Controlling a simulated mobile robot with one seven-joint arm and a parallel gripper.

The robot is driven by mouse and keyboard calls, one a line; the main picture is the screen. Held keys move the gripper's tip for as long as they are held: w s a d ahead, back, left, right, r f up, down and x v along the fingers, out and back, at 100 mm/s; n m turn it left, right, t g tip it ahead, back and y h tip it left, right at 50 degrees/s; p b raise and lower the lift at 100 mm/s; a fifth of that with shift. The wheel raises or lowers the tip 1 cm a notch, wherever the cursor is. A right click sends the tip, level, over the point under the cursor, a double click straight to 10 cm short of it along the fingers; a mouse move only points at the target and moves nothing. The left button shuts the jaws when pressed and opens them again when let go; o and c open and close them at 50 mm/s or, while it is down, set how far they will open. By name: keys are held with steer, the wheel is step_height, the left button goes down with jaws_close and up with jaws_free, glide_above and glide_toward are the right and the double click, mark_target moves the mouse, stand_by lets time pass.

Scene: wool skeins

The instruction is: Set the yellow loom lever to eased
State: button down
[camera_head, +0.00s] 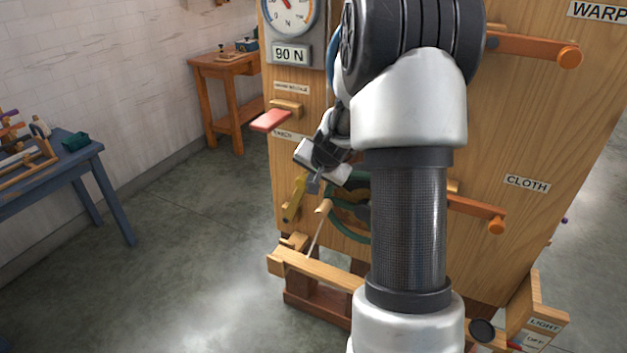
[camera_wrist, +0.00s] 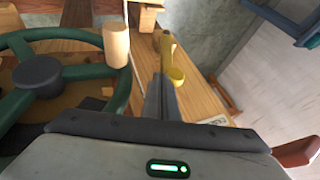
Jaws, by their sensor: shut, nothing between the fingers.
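The yellow lever (camera_head: 292,203) is on the left part of the wooden loom panel (camera_head: 540,115), slanting down to the left in the head view. In the wrist view the yellow lever (camera_wrist: 167,48) shows its rounded end (camera_wrist: 177,75) beside my fingertips. My gripper (camera_head: 314,186) is at the upper end of the lever in the head view. In the wrist view my gripper (camera_wrist: 160,85) is shut with nothing between its fingers. I cannot tell whether it touches the lever. The lever's setting marks are not readable.
A green handwheel (camera_wrist: 80,73) with a wooden handle (camera_wrist: 116,44) is just left of my fingers in the wrist view. A red paddle (camera_head: 271,120) juts out above the lever. Orange-tipped levers (camera_head: 497,225) are at the right. A blue table (camera_head: 90,160) stands left; the floor between is clear.

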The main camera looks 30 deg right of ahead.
steer(key=w+a+r+p, duration=0.2)
steer(key=w+a+p, duration=0.2)
steer(key=w+p, duration=0.1)
steer(key=shift+r, duration=0.25)
stand_by(0.3)
